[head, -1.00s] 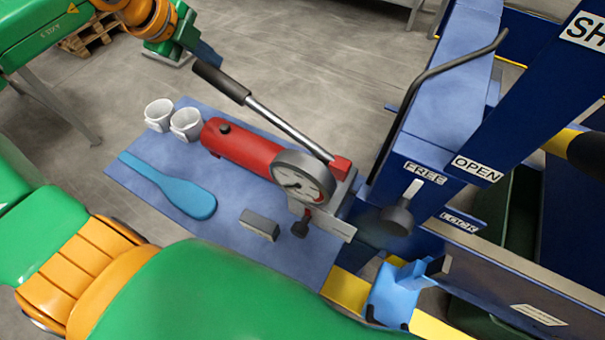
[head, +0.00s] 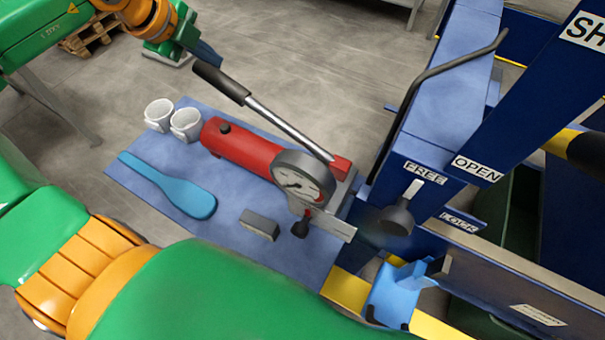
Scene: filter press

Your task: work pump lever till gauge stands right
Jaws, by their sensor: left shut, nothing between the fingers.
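The pump has a red cylinder (head: 240,148) and lies on a blue mat. Its lever (head: 268,115) slants from a dark grip (head: 221,82) at upper left down to a red pivot block at right. The round white-faced gauge (head: 303,177) is at the pump's right end; its dark needle points left, but the scale is too small to read. A dark knob (head: 300,228) sits below it. My left gripper (head: 208,54) is shut and empty, close to the upper end of the lever grip; I cannot tell whether they touch. My right gripper is not in view.
On the mat (head: 270,265) are two white cups (head: 186,124), a blue paddle (head: 180,190) and a grey block (head: 259,224). The blue press frame (head: 440,110) with a bent dark bar, labels and a FREE/LOCK handle (head: 398,218) stands right. Open floor lies behind the pump.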

